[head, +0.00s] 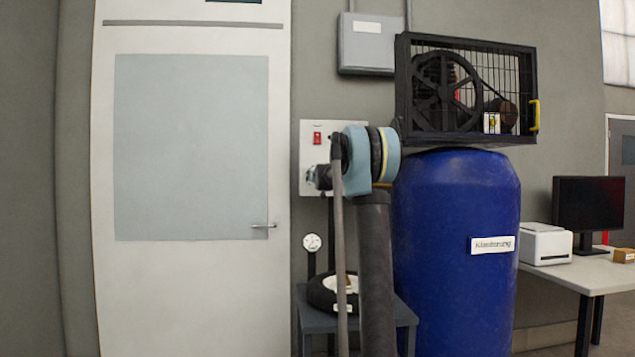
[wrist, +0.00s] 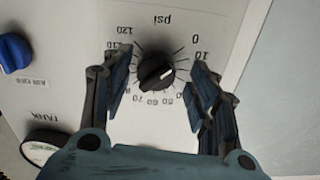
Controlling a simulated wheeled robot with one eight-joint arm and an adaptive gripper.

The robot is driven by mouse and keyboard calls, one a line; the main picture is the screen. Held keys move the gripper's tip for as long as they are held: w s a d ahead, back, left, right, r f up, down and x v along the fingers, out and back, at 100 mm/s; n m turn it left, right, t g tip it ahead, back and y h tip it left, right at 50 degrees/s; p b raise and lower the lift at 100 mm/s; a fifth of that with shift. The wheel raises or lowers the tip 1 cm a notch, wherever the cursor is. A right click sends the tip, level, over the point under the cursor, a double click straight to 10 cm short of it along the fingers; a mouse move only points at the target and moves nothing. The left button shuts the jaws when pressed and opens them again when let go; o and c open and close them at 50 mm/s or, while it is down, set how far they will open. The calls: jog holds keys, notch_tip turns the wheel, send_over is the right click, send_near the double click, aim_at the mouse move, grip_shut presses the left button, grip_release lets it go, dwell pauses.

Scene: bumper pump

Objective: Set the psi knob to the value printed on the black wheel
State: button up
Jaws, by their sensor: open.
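The psi knob (wrist: 156,70) is black and round with a white pointer line, in the middle of a numbered dial on a light panel. The wrist view shows the print upside down. The pointer aims to the right, roughly toward the 10 side. My gripper (wrist: 160,88) is open, with one finger left and one right of the knob, apart from it. In the head view my gripper (head: 322,178) is at the panel (head: 308,135) and hides the knob. A black wheel (head: 322,295) with a pale centre lies on a small table; its printed value is not readable.
A blue knob (wrist: 14,53) and a tank gauge (wrist: 42,148) show left of the dial. A blue barrel (head: 455,230) stands right of my arm, under a caged compressor (head: 465,88). A small dark table (head: 403,312) is below the panel. A white door (head: 190,290) is left.

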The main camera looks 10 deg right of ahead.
jog(key=c, duration=1.1)
jog(key=shift+o, duration=0.2)
jog(key=shift+a+m, duration=0.1)
jog(key=shift+m, duration=0.2)
jog(key=m, duration=1.4)
jog(key=shift+f, duration=0.1)
jog(key=shift+s+d, duration=0.1)
jog(key=shift+d, duration=0.1)
